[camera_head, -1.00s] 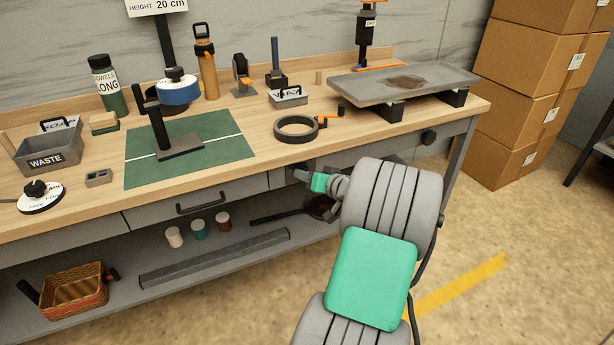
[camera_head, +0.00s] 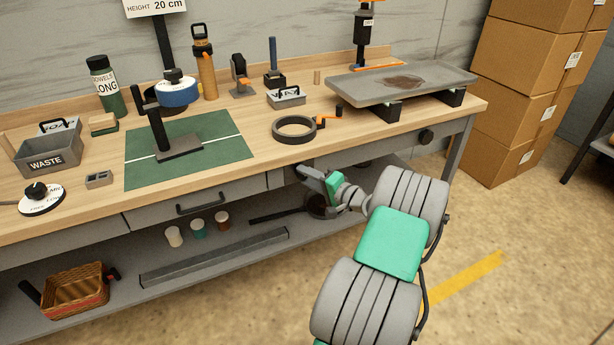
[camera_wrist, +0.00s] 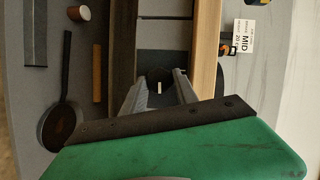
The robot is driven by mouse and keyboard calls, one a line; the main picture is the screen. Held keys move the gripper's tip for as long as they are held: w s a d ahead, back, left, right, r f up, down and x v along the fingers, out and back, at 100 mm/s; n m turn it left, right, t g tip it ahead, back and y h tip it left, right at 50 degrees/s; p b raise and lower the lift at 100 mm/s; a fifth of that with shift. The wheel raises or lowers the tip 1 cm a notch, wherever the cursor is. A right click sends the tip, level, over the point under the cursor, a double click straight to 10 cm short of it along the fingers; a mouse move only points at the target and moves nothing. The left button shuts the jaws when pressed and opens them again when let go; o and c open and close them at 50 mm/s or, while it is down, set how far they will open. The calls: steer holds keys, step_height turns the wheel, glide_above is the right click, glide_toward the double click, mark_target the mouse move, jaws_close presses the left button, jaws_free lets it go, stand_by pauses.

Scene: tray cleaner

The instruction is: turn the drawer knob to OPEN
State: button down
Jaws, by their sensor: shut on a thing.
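The drawer knob (camera_wrist: 157,75) is a dark round knob with a short white mark, on the grey front of the bench in the wrist view. My gripper (camera_wrist: 160,88) has its two grey fingers on either side of the knob and is shut on it. In the head view my gripper (camera_head: 303,173) is at the bench front, just below the tabletop edge. It largely hides the knob there. The knob's OPEN lettering cannot be read in either view.
A closed drawer with a handle (camera_head: 200,203) is to the left. A dark pan (camera_head: 318,206) lies on the shelf below my gripper. Cardboard boxes (camera_head: 510,100) stand at the right.

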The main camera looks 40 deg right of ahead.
steer(key=shift+m, duration=0.5)
steer(key=c, duration=1)
jaws_free()
steer(key=shift+o, duration=0.2)
